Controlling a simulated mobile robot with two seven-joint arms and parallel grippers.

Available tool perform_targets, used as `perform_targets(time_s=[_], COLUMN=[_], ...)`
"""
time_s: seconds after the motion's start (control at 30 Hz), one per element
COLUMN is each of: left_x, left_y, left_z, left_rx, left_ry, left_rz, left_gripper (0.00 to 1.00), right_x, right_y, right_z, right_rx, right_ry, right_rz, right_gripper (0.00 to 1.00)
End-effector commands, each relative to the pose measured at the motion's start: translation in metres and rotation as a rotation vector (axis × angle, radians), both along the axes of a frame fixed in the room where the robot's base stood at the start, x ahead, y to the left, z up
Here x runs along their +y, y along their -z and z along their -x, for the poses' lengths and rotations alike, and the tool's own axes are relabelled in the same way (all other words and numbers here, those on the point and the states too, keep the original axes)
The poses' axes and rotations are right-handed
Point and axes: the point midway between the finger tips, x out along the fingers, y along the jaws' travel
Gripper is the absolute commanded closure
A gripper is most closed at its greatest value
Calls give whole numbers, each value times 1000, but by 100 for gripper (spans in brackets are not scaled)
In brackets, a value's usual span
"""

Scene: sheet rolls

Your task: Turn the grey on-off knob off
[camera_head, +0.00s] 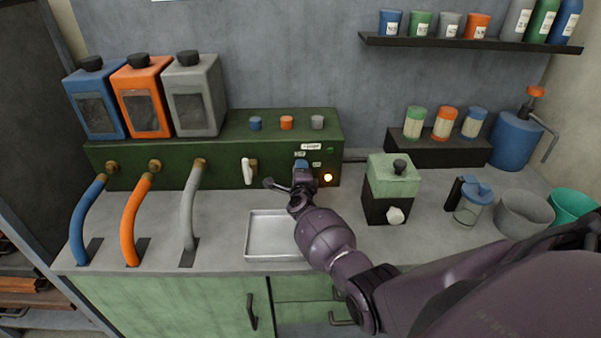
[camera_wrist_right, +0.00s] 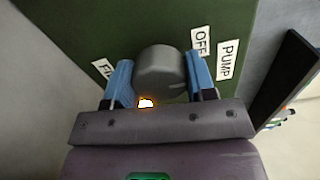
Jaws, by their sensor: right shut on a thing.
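The grey on-off knob (camera_wrist_right: 160,72) is on the front of the green panel (camera_head: 220,163). In the right wrist view it sits between the blue fingers of my right gripper (camera_wrist_right: 160,75), which is shut on it. Labels reading OFF (camera_wrist_right: 201,42) and PUMP (camera_wrist_right: 228,60) are to the right of the knob, and another label is partly hidden by the left finger. In the head view my right gripper (camera_head: 302,170) is at the panel and hides the knob. A lamp (camera_head: 327,178) beside it glows yellow-orange. My left gripper is not in view.
A metal tray (camera_head: 249,236) lies on the bench below the panel. A white-handled tap (camera_head: 247,171) is left of my gripper. Blue, orange and grey hoses (camera_head: 188,205) run down further left. A green and black box (camera_head: 391,178) stands to the right.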

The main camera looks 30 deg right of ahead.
Motion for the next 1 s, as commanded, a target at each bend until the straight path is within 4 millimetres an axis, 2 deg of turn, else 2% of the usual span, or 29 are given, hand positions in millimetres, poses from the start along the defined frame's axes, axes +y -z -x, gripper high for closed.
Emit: perform_targets(time_s=[0.17, 0.2, 0.37, 0.73, 0.87, 1.0], left_x=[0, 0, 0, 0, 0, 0], left_y=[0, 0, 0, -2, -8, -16], left_z=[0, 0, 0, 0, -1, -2], left_rx=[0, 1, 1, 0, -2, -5], left_ry=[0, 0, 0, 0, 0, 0], left_rz=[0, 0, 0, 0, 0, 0], left_gripper=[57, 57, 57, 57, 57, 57], right_x=[1, 1, 0, 3, 11, 23], right_y=[1, 1, 1, 0, 0, 0], right_z=[0, 0, 0, 4, 17, 37], right_rx=[3, 3, 2, 0, 0, 0], right_ry=[-1, -1, -1, -1, 0, 1], right_rz=[2, 2, 1, -1, -4, -4], right_gripper=[73, 46, 24, 24, 24, 24])
